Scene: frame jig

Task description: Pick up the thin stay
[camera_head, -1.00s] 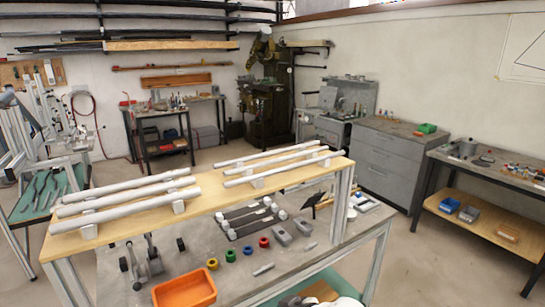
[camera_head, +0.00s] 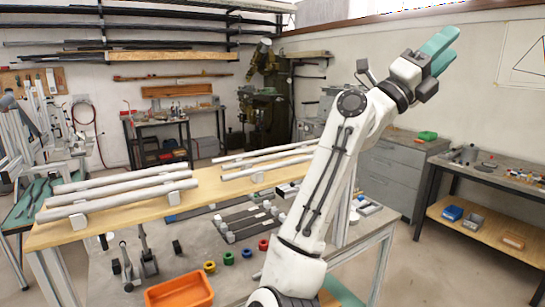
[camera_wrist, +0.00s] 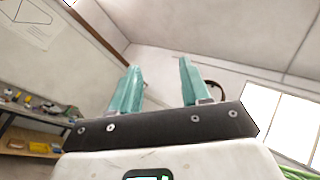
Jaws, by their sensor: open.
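Several pale grey rods lie in two groups on the raised wooden shelf (camera_head: 205,198). Thinner rods (camera_head: 265,168) rest on the right in small white supports, their far ends partly behind my arm. Thicker rods (camera_head: 120,200) rest on the left. I cannot tell for certain which single rod is the thin stay. My gripper (camera_head: 440,50) is raised high at the upper right, well away from the rods. In the wrist view its two teal fingers (camera_wrist: 158,75) are apart with nothing between them, pointing toward the wall and ceiling.
Below the shelf, the grey bench holds an orange tray (camera_head: 180,292), coloured rings (camera_head: 228,258), dark bars with pale ends (camera_head: 245,222) and dark clamps. A side table (camera_head: 490,168) stands at the right. The air above the shelf's left part is clear.

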